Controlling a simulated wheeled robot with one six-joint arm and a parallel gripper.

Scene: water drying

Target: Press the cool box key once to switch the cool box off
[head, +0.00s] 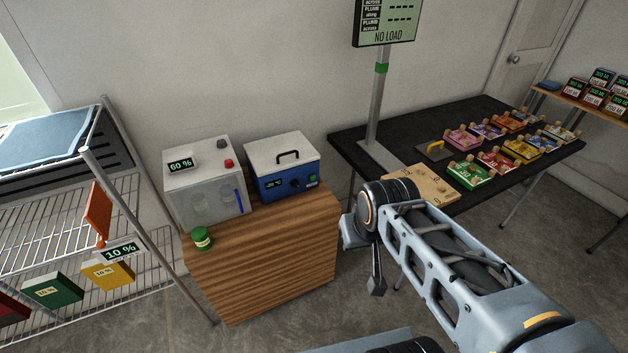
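The cool box (282,165) is blue with a pale lid and a black lid handle. It stands on the wooden cabinet (265,255), left of my arm. Its front has a small lit display (273,184), a dark knob (295,184) and a small green key (312,178) at the right. The display's figures are too small to read surely. My gripper (377,286) hangs at the end of my arm, to the right of and in front of the cabinet, apart from the cool box. Its fingers are too small and dark to tell open from shut.
A clear box (205,195) with a 60 % display and a red knob stands left of the cool box. A green-lidded jar (201,239) is near the cabinet's front edge. A wire rack (60,220) is at left. A black table (345,140) with several coloured boxes is at right.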

